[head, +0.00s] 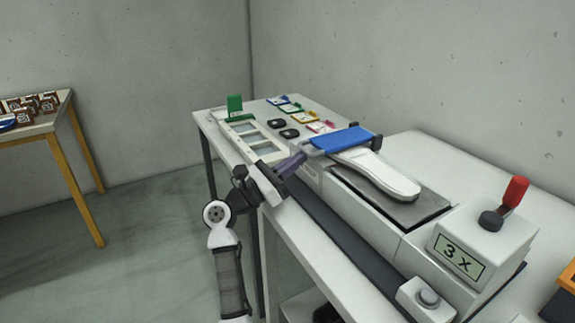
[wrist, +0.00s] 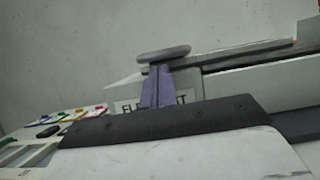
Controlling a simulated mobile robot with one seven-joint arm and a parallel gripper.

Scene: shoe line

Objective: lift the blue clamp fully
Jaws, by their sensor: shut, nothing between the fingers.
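The blue clamp (head: 342,139) is a flat blue bar on the machine at the table's back right. It lies across, or just above, one end of a white shoe sole (head: 378,178); I cannot tell if they touch. My gripper (head: 298,160) is shut and empty, its purple fingers just left of and slightly lower than the clamp's left end. In the wrist view the closed fingers (wrist: 157,88) point at the machine's side, with a grey rounded piece (wrist: 163,54) at their tips. Whether they touch it is unclear. The clamp's blue surface does not show there.
The machine has a box reading "3 x" (head: 460,257) with a red-topped lever (head: 515,191), and a grey button box (head: 427,299). A white compartment tray (head: 255,142), a green piece (head: 235,106) and coloured cards (head: 303,115) lie beyond my gripper. Another table (head: 47,124) stands left.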

